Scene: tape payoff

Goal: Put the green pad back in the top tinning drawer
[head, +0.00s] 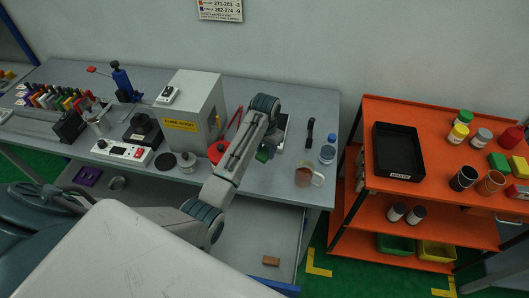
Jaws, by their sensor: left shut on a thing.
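My left arm reaches up over the bench, its wrist bent at the top. My left gripper (268,146) is mostly hidden behind the arm, at the right of the grey box. It is shut on a green thing (263,154), probably the green pad, of which only a small part shows. The grey box (198,96) has a yellow label and a handle on its right side. I cannot tell whether it holds the tinning drawer. My right gripper is not in view.
A bottle (328,149), a mug (304,176) and a black-handled tool (310,134) stand or lie right of the gripper. An orange cart (353,188) carries a black tray (397,151), several jars and a green block (498,163). A brown block (271,261) lies on a lower grey surface.

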